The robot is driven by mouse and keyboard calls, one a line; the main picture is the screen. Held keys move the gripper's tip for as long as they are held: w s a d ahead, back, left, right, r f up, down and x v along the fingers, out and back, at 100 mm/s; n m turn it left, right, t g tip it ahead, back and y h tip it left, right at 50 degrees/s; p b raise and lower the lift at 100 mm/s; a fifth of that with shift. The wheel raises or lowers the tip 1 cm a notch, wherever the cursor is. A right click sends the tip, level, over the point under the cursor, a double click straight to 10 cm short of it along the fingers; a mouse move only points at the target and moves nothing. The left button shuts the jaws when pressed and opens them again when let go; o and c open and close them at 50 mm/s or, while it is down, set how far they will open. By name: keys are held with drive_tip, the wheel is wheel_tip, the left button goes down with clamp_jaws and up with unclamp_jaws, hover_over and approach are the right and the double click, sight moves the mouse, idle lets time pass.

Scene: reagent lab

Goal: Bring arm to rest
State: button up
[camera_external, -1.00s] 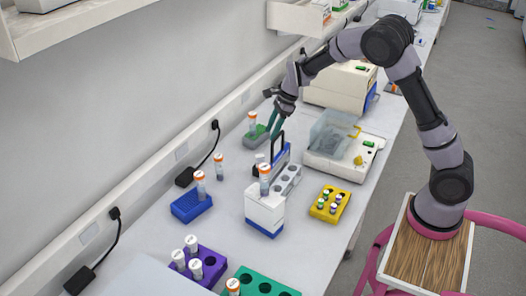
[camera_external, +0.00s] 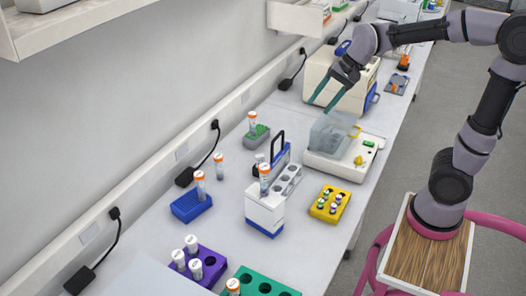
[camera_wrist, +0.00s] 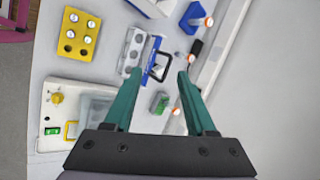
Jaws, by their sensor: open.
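My gripper (camera_external: 329,94) is open and empty in the external view. It hangs in the air above the bench, near the beige box-shaped device and the clear-lidded machine. In the wrist view its two green fingers (camera_wrist: 158,85) are spread apart with nothing between them but the bench below. My arm reaches from its base at the lower right, up and over to the left.
Below are a clear-lidded machine (camera_external: 333,135), a beige device (camera_external: 320,75), a white rack (camera_external: 264,212), a yellow block (camera_external: 329,204), a green-topped holder with a tube (camera_external: 256,135), a blue rack (camera_external: 191,206) and a purple rack (camera_external: 208,268). A wall shelf (camera_external: 300,17) is behind.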

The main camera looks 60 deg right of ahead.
drive_tip(key=s+a+r+n+t+h, duration=0.1)
drive_tip(key=s+a+n, duration=0.1)
drive_tip(key=s+n, duration=0.7)
drive_tip(key=s, duration=0.8)
drive_tip(key=shift+a+r+n+t, duration=0.15)
drive_tip(key=shift+a+n+t, duration=0.25)
